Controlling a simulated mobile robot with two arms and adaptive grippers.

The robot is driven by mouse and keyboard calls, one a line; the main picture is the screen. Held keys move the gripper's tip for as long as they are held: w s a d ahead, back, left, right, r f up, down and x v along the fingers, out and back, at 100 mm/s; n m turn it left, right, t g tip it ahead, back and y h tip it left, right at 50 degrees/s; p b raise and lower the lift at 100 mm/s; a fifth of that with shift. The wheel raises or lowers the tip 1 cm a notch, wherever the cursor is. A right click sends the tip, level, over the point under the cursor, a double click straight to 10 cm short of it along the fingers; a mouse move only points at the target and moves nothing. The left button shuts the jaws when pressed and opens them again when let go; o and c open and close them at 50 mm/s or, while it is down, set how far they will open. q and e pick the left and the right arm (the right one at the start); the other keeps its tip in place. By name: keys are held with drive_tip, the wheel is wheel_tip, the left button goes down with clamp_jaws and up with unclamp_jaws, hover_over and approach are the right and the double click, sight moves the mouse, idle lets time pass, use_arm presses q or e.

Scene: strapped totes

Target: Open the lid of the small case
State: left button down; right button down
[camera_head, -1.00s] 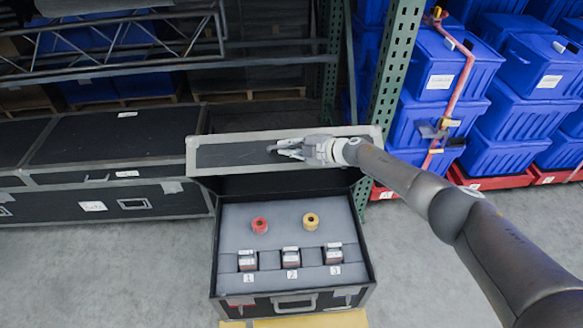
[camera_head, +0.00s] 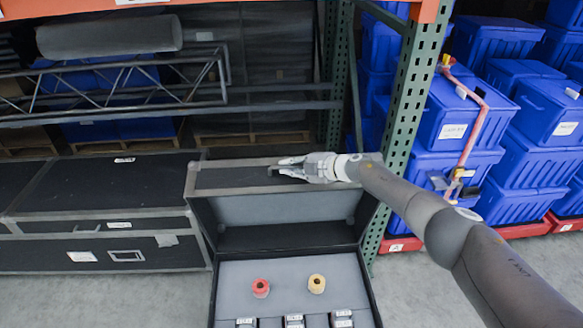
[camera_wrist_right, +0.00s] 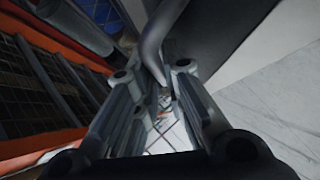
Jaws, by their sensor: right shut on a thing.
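The small case (camera_head: 215,296) is black with metal edges and stands open on the floor in the head view. Its lid (camera_head: 225,179) is raised at the back, and its grey inner lining (camera_head: 285,208) shows. My right gripper (camera_head: 283,167) is at the lid's upper rim, shut on the lid. In the right wrist view, the gripper's fingers (camera_wrist_right: 155,105) stand close around a curved grey bar (camera_wrist_right: 152,45), which I cannot clearly tell apart from the gripper. My left gripper is not in view. The case's front is cut off by the picture's lower edge.
In the case's grey foam sit a red roll (camera_head: 261,287), a yellow roll (camera_head: 317,283) and small labelled items. A larger black case (camera_head: 95,195) stands to the left. A green rack post (camera_head: 400,120) and blue totes (camera_head: 455,125) stand behind and right.

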drive_tip(key=c, duration=1.5)
unclamp_jaws()
drive_tip(key=shift+a, duration=0.1)
drive_tip(key=shift+v, duration=1)
drive_tip(key=v, duration=1)
